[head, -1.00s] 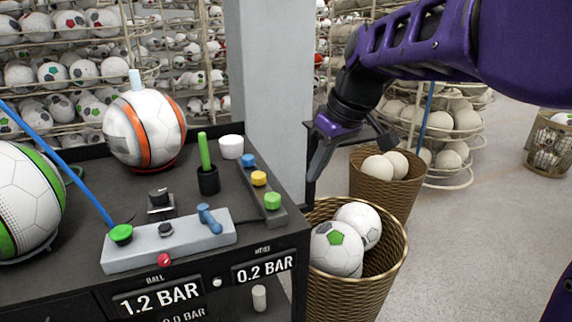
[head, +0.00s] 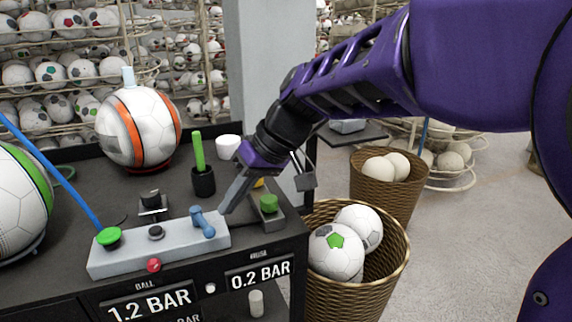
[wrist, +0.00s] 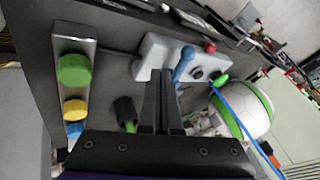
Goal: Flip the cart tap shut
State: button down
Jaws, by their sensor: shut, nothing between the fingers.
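The tap is a blue lever (head: 203,221) on the right part of a light grey block (head: 130,258) on the cart top. In the wrist view the blue lever (wrist: 184,64) stands on the grey block (wrist: 150,52), just ahead of the fingertips. My gripper (head: 229,206) is shut and empty, pointing down, close to the right of the lever. In the wrist view its two fingers (wrist: 168,78) lie together. A small gap or contact with the lever cannot be told for sure. The block also carries a black knob (head: 156,232), a green cap (head: 109,237) with a blue hose, and a red knob (head: 153,265).
A green pen in a black cup (head: 203,181) and a white cup (head: 228,147) stand behind. A strip with a green button (head: 268,204) is right of my gripper. An orange-striped ball (head: 138,127) sits at the back. A basket of balls (head: 350,290) stands right of the cart.

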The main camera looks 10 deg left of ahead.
aim_at(203, 225)
jog(key=shift+s+a+f, duration=0.15)
jog(key=shift+s+a, duration=0.55)
jog(key=shift+s, duration=0.05)
jog(key=shift+s+a+b, duration=0.6)
jog(key=shift+s+a, duration=0.1)
jog(key=shift+s, duration=0.35)
jog(key=shift+f, duration=0.1)
jog(key=shift+w, duration=0.1)
jog(key=shift+w+d, duration=0.1)
jog(key=shift+w, duration=0.55)
jog(key=shift+d, duration=0.1)
